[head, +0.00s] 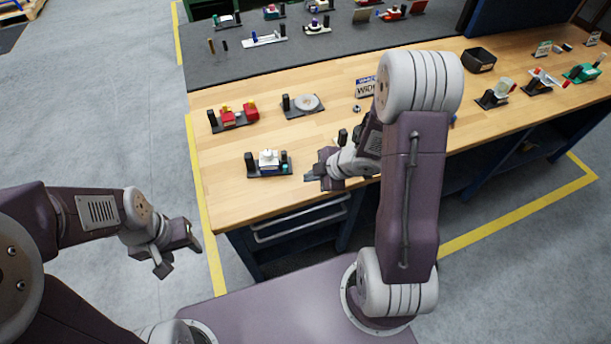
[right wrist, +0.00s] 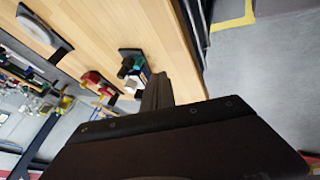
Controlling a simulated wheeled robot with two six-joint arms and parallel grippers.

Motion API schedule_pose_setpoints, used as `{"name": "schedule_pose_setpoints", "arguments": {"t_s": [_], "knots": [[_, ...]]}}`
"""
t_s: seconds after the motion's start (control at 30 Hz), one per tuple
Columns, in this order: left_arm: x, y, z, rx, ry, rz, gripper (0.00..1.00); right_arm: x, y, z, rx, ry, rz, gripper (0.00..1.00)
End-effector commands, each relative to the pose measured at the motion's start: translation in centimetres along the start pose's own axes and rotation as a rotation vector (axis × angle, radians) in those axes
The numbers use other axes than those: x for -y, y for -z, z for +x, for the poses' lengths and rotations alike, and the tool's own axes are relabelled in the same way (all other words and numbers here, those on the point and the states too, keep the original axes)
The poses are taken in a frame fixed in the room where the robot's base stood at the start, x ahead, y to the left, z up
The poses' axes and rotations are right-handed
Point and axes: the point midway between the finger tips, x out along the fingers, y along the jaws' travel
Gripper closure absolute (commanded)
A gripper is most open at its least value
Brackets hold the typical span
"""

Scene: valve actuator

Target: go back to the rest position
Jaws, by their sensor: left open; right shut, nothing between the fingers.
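My left gripper (head: 168,256) is open and empty over the grey floor, left of the workbench. My right gripper (head: 316,177) is shut with nothing held. It is at the front edge of the wooden workbench (head: 225,190), just right of a small fixture with a white and blue part (head: 268,160). In the right wrist view the dark shut fingers (right wrist: 158,92) point toward the bench edge, close to that fixture (right wrist: 135,75). I cannot tell how high the right gripper is above the bench top.
A red part on a black base (head: 235,116) and a round grey disc fixture (head: 304,104) stand behind. A black bin (head: 479,60) and several fixtures stand at the right. A drawer handle (head: 300,225) is below the front edge. Floor at left is clear.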

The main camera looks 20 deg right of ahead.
Motion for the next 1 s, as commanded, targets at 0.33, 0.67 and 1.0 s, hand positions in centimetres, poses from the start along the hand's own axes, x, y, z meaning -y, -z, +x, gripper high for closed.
{"name": "schedule_pose_setpoints", "arguments": {"t_s": [0.33,0.67,1.0], "knots": [[0.0,0.0,0.0,0.000,0.000,0.000,0.49,0.0,0.0,0.0,0.000,0.000,-0.001,1.00],[0.0,-0.1,0.8,0.000,0.000,0.000,0.49,-2.3,5.0,-0.7,-0.041,-0.070,-0.119,1.00],[0.0,-0.2,1.7,0.000,0.000,0.000,0.49,3.0,1.5,-7.9,0.405,-0.165,0.957,1.00]]}}
